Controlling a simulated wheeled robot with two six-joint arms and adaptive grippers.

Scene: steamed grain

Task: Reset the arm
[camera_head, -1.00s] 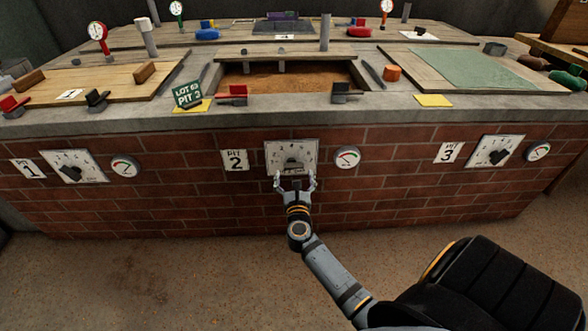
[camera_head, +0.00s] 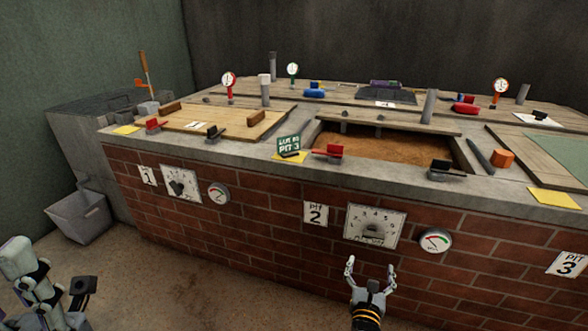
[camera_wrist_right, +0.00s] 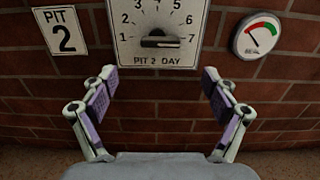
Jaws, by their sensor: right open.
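My right gripper (camera_head: 370,268) is open and empty, just below the Pit 2 day dial (camera_head: 388,213) in the head view. In the right wrist view its two fingers (camera_wrist_right: 159,85) stand wide apart, with the brick wall behind and nothing between them. The Pit 2 dial (camera_wrist_right: 185,18) is above the fingertips, apart from them. Its dark knob (camera_wrist_right: 158,42) lies about level, one end toward 1. My left gripper (camera_head: 35,280) shows only partly at the lower left of the head view, and its jaw opening is unclear.
A grey bin (camera_head: 80,217) stands on the floor at left. Floor before the wall is clear.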

